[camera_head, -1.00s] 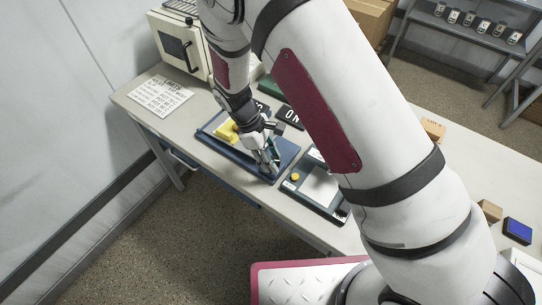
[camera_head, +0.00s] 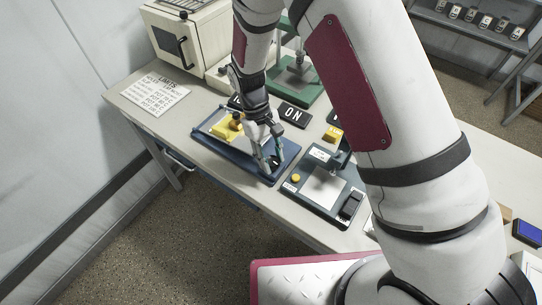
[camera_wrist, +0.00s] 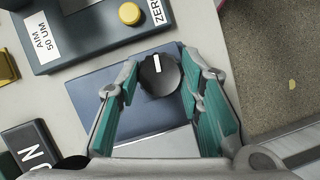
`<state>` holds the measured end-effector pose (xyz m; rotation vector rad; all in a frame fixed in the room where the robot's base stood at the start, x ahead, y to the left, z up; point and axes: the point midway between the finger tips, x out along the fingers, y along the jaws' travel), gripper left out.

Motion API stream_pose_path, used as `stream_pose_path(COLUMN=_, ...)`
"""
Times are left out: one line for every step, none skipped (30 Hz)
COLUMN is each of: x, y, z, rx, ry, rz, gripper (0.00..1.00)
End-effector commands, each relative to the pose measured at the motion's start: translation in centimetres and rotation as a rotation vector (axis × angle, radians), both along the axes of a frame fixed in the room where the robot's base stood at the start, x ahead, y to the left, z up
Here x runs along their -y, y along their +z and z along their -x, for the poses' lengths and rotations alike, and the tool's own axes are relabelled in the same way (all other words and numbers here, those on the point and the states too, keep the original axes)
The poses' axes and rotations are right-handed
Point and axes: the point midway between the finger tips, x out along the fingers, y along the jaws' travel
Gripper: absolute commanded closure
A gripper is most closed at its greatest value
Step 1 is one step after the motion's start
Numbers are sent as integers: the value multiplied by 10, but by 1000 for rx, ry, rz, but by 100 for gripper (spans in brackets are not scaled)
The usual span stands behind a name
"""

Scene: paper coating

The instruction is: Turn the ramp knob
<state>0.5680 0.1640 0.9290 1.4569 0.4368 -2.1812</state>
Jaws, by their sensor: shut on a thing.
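The ramp knob (camera_wrist: 160,74), black and round with a white pointer line, shows in the wrist view between my fingers. Its line points toward the top of that picture. It sits near the edge of a blue coating unit, whose base (camera_head: 206,135) shows in the head view with a yellow block (camera_head: 222,129) on its left part. My gripper (camera_wrist: 158,70) is shut on the knob, one teal-padded finger at each side. In the head view my gripper (camera_head: 269,168) is at the near right end of the blue base, and its fingers largely hide the knob.
A dark gauge unit (camera_head: 347,184) with a yellow zero button (camera_head: 296,178) stands close to the right. An ON sign (camera_head: 294,115) and green stand (camera_head: 309,98) are behind. A limits card (camera_head: 156,93) lies left, by a cream cabinet (camera_head: 165,42).

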Motion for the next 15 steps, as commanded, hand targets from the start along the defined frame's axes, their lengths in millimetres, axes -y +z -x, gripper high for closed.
stream_pose_path(x=0, y=0, z=0, rx=0, ry=-5, rz=0, gripper=94)
stream_pose_path(x=0, y=0, z=0, rx=1, ry=-8, rz=-1, gripper=94)
stream_pose_path(x=0, y=0, z=0, rx=1, ry=-10, rz=-1, gripper=94)
stream_pose_path(x=0, y=0, z=0, rx=1, ry=-11, rz=0, gripper=94)
stream_pose_path(x=0, y=0, z=0, rx=1, ry=-12, rz=-1, gripper=94)
stream_pose_path(x=0, y=0, z=0, rx=1, ry=-12, rz=-1, gripper=94)
stream_pose_path(x=0, y=0, z=0, rx=1, ry=-12, rz=-1, gripper=94)
stream_pose_path(x=0, y=0, z=0, rx=1, ry=-12, rz=-1, gripper=94)
stream_pose_path(x=0, y=0, z=0, rx=1, ry=-12, rz=-1, gripper=94)
stream_pose_path(x=0, y=0, z=0, rx=1, ry=-12, rz=-1, gripper=94)
stream_pose_path(x=0, y=0, z=0, rx=1, ry=-12, rz=-1, gripper=94)
stream_pose_path(x=0, y=0, z=0, rx=1, ry=-12, rz=0, gripper=94)
stream_pose_path(x=0, y=0, z=0, rx=1, ry=-12, rz=0, gripper=94)
stream_pose_path(x=0, y=0, z=0, rx=1, ry=-11, rz=0, gripper=64)
stream_pose_path(x=0, y=0, z=0, rx=1, ry=-11, rz=0, gripper=55)
